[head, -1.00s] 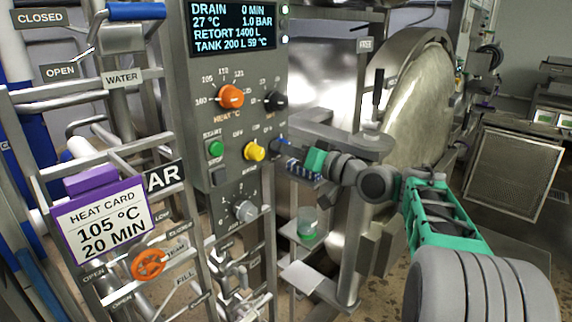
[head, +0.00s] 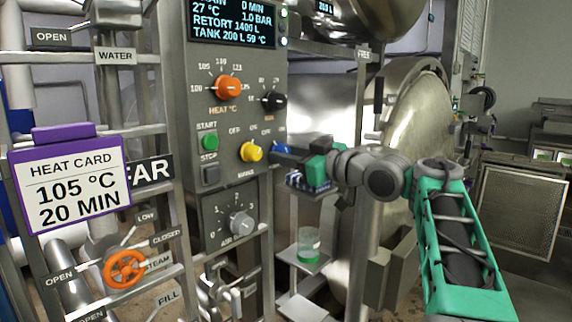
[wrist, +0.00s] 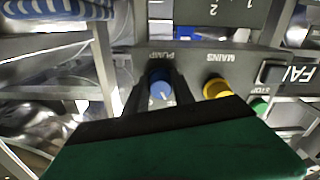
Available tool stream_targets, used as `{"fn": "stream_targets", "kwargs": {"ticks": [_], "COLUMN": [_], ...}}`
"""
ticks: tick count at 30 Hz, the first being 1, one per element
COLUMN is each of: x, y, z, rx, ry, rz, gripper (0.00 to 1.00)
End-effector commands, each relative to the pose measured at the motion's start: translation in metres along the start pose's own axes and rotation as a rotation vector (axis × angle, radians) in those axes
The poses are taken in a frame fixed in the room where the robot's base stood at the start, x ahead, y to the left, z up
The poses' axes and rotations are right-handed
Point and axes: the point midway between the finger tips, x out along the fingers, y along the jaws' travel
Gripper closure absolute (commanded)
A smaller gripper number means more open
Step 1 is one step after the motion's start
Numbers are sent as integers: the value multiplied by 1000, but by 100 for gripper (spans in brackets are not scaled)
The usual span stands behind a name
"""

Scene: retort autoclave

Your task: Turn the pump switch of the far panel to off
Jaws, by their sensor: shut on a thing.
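The far panel (head: 232,75) stands upright in the head view, beside a FAR sign (head: 150,171). Its pump switch is a blue knob (wrist: 161,92), under an upside-down PUMP label in the wrist view. My gripper (wrist: 160,78) has one finger on each side of this knob and is shut on it. In the head view my gripper (head: 288,150) reaches the panel's right edge from the right, and its fingers largely hide the knob. I cannot read which position the knob points to.
The yellow mains knob (head: 251,151) is close to the left of my gripper. An orange heat knob (head: 229,87) and a black knob (head: 273,101) sit above. A blue-and-white item (head: 308,181) and a jar (head: 309,243) are below. The round retort door (head: 415,110) stands behind my arm.

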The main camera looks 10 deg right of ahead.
Motion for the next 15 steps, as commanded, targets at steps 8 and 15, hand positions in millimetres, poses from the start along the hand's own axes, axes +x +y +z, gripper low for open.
{"fn": "stream_targets", "kwargs": {"ticks": [8, 15], "x": [0, 0], "y": [0, 0], "z": [0, 0], "rx": [-39, -40], "ry": [0, 0], "rz": [0, 0], "gripper": [100, 100]}}
